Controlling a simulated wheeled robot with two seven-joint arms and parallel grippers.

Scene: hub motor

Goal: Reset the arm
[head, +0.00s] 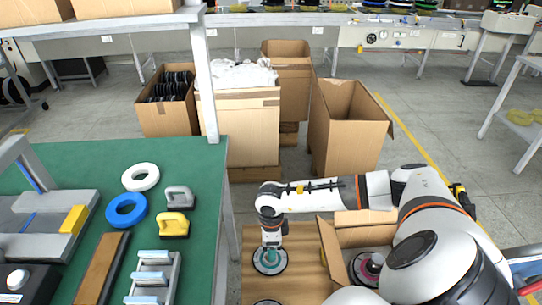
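My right arm comes in from the right and bends down at the wrist. Its gripper (271,243) points down at the center of a round dark disc with a light rim, likely a hub motor (268,269), on a brown wooden-looking surface (252,240). The fingers are too small to tell whether they are open or touch the teal center. A second disc (267,301) shows at the bottom edge. Another round part with a pinkish center (368,265) sits in an open cardboard box (341,240), partly hidden by my arm. My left gripper is not in view.
The green table (200,160) on the left holds a white ring (140,177), a blue ring (126,210), grey (180,196) and yellow (174,225) blocks and a metal fixture. Open cardboard boxes (349,125) stand behind my arm. A conveyor line runs along the back.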

